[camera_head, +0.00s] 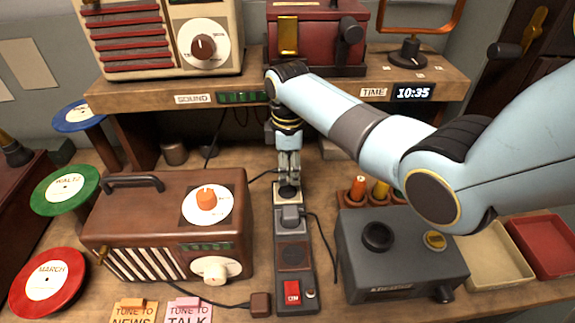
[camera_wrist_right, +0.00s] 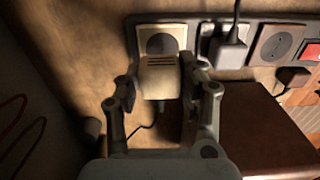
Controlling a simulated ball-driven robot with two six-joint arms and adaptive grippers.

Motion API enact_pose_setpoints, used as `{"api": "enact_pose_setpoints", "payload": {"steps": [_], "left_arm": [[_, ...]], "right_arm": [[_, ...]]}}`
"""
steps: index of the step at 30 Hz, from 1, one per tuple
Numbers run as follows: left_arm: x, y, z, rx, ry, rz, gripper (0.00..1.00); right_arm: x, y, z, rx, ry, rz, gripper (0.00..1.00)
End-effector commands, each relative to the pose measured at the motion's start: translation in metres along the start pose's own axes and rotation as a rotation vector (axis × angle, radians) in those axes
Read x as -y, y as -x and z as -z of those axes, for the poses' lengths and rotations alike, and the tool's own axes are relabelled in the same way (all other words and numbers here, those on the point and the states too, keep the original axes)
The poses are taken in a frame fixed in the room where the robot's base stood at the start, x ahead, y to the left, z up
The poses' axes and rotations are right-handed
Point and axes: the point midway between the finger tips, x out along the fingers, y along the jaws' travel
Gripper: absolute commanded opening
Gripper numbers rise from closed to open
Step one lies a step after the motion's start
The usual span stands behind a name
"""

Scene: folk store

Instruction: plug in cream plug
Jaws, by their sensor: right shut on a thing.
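The cream plug (camera_wrist_right: 160,82) is between the fingers of my right gripper (camera_wrist_right: 155,95) in the wrist view. The gripper is shut on it. In the head view the right gripper (camera_head: 288,180) points down over the far end of the dark power strip (camera_head: 281,240) and hides the plug. The plug overlaps the lower part of the cream-framed end socket (camera_wrist_right: 172,33), whose dark round face shows above it. I cannot tell whether plug and socket touch. A grey plug (camera_head: 291,216) sits in the neighbouring socket. My left gripper is not in view.
A brown radio (camera_head: 140,185) stands left of the strip and a grey box (camera_head: 400,275) right of it. A brown plug (camera_head: 260,304) lies beside the strip's near end, by the red switch (camera_head: 292,292). A shelf (camera_head: 330,88) runs above the far end.

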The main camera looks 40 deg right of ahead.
Motion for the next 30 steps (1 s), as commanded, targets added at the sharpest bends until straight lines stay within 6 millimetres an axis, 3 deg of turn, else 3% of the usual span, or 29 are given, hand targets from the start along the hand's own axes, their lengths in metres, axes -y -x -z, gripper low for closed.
{"api": "enact_pose_setpoints", "payload": {"steps": [6,12,30], "left_arm": [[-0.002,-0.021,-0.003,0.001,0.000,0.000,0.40],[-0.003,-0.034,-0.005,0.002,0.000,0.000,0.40],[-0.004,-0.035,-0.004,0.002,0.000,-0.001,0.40]], "right_arm": [[0.001,-0.026,0.001,-0.001,0.001,0.001,0.10],[0.002,-0.039,0.001,0.000,0.001,0.002,0.10],[0.002,-0.040,0.001,0.000,0.001,0.002,0.10]]}}
